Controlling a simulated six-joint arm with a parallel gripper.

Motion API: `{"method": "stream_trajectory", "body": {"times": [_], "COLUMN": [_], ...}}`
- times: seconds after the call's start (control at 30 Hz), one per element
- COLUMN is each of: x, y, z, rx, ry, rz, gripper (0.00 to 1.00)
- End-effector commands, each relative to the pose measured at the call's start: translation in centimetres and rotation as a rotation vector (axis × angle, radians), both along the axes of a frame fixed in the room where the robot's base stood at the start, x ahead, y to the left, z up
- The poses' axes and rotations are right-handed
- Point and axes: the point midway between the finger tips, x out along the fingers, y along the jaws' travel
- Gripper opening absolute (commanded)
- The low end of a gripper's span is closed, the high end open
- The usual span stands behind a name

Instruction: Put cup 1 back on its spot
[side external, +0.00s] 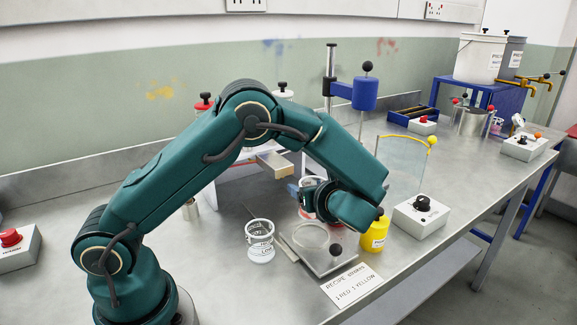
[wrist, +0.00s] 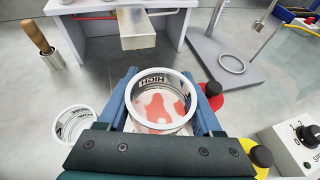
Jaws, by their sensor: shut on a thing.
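A clear cup (wrist: 160,101) with a white rim, the word HIGH and pink-red stuff inside sits between the blue fingers of my gripper (wrist: 165,108) in the wrist view. The gripper is shut on it. In the side view, my gripper (side external: 311,192) and the cup are partly hidden by the arm, behind a grey plate with a ring (side external: 310,237). A second clear cup (side external: 260,240) with dark print stands on the bench left of that plate; it also shows in the wrist view (wrist: 75,124). I can read no cup number.
A yellow pot (side external: 375,234) and a switch box (side external: 421,214) stand right of the plate. A recipe card (side external: 352,286) lies in front. A red pot (wrist: 211,99) is close to the right finger. A metal spout (wrist: 137,29) hangs from a white stand ahead.

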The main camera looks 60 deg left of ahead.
Motion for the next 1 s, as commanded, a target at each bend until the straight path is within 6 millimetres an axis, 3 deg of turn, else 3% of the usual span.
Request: {"method": "stream_trajectory", "body": {"times": [0.27,0.47,0.7,1.0], "x": [0.2,-0.5,-2.2,-4.6], "y": [-0.2,-0.5,-1.4,-3.2], "z": [4.4,9.1,13.7,16.8], "rx": [-0.003,-0.003,-0.001,0.000], "ry": [-0.008,-0.009,-0.007,-0.006], "rz": [-0.003,-0.042,-0.231,-0.532], "gripper": [0.00,0.00,0.00,0.00]}}
